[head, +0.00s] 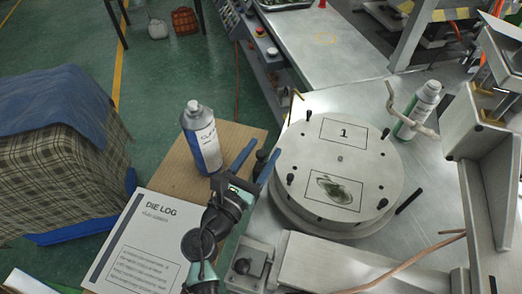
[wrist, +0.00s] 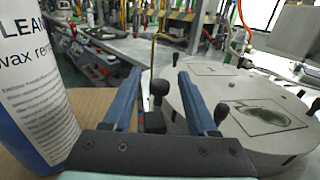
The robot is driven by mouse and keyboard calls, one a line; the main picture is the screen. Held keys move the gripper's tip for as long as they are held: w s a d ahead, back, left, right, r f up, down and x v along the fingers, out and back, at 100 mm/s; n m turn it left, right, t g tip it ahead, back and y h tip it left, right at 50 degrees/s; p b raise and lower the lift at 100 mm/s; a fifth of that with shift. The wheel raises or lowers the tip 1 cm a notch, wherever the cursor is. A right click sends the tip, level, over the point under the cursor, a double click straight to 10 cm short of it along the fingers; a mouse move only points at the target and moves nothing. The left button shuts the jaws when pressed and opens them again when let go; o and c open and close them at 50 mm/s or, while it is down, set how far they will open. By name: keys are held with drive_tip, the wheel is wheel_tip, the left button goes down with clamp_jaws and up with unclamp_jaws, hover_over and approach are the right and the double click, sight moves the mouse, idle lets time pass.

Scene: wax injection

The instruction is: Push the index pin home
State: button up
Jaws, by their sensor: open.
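My gripper (head: 264,148) is open, its two blue fingers apart and pointing at the left edge of the round metal turntable (head: 340,157). A black ball knob on a short stem, likely the index pin (wrist: 158,88), shows between the fingers in the wrist view, above a dark block (wrist: 154,122). In the head view the knob (head: 261,155) also appears between the fingers, and its lower part is hidden. I cannot tell whether a finger touches it or how deep it sits. The turntable carries a plate marked 1 and a dark green patch.
A spray bottle (head: 201,138) stands close left of my gripper on a brown board. A die log sheet (head: 136,243) lies at lower left. Another black knob (head: 258,254) sits on a metal block near the front. A second bottle (head: 418,110) stands behind the turntable.

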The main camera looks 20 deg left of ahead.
clamp_jaws()
idle(1.4)
